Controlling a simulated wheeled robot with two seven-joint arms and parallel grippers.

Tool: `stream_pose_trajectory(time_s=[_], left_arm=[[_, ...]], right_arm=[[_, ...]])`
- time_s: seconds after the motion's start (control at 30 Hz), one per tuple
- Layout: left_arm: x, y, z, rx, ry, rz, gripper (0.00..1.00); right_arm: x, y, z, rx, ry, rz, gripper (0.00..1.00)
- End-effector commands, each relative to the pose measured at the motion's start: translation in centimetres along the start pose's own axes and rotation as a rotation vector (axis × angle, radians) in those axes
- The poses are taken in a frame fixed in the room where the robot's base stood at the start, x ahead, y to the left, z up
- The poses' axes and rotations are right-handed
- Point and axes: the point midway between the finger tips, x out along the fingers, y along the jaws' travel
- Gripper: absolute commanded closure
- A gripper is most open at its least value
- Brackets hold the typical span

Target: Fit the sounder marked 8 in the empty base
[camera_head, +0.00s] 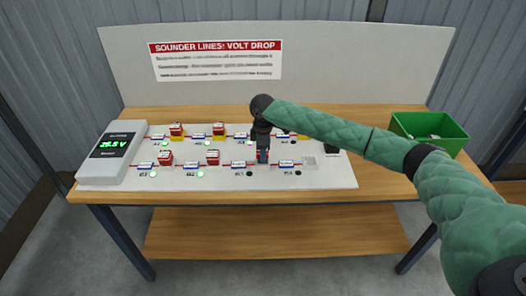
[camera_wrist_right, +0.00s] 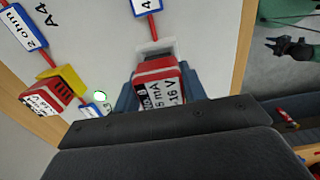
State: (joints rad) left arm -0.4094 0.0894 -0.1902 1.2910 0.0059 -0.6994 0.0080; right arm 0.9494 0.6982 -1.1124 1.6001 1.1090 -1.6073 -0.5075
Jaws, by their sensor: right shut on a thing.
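My right gripper (camera_head: 262,158) is over the front row of the white board. It is shut on a red sounder, which shows in the wrist view (camera_wrist_right: 160,82) with a white label reading "5 mA" and "16 V". Its number is too small to read surely. A pale grey base (camera_wrist_right: 154,47) shows just beyond the sounder's far end, partly hidden by it. I cannot tell whether the two touch. A dark gripper (camera_wrist_right: 290,47), apparently my left one, is small at the wrist view's upper right, over the floor; its jaws are unclear.
Other red sounders (camera_head: 213,157) stand along the board (camera_head: 335,180) in two rows, with resistors and lamps, some lit green. A meter (camera_head: 112,150) reading about 28.5 V is at left. A green bin (camera_head: 455,134) is at right. The front table strip is clear.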

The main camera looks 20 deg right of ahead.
Motion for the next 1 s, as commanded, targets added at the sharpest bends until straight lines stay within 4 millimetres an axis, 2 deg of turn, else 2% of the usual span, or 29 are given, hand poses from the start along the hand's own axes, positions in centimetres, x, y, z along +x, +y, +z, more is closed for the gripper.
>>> stream_pose_trajectory(time_s=[1.0], left_arm=[[-0.2,0.0,0.0,0.0,0.0,0.0,0.71]], right_arm=[[1.2,0.0,0.0,0.0,0.001,0.0,0.84]])
